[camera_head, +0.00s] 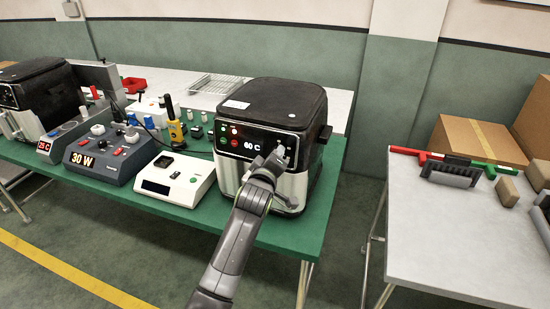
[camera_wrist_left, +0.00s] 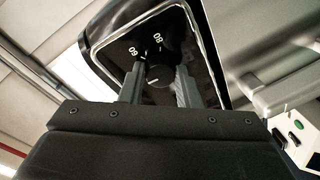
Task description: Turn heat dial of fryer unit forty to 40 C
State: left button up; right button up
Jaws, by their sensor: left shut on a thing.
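The near fryer (camera_head: 272,105) is a black and silver unit on the green table, and its lit display (camera_head: 259,146) appears to read 60 C. My left gripper (camera_head: 277,158) is at the right part of its front panel, over the heat dial. In the left wrist view the round black dial (camera_wrist_left: 158,76) sits between the two fingers of my left gripper (camera_wrist_left: 159,84), which are shut on it. Marks that look like 60 and 80 show on the panel beyond the dial. In the head view the gripper hides the dial. My right gripper is not in view.
Another black fryer (camera_head: 44,92) is at the far left. A grey table (camera_head: 440,245) with boxes (camera_head: 472,139) is at the right.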

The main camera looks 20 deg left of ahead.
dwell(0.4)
pick_arm(q)
jog(key=o, duration=1)
jog(key=shift+c, duration=0.2)
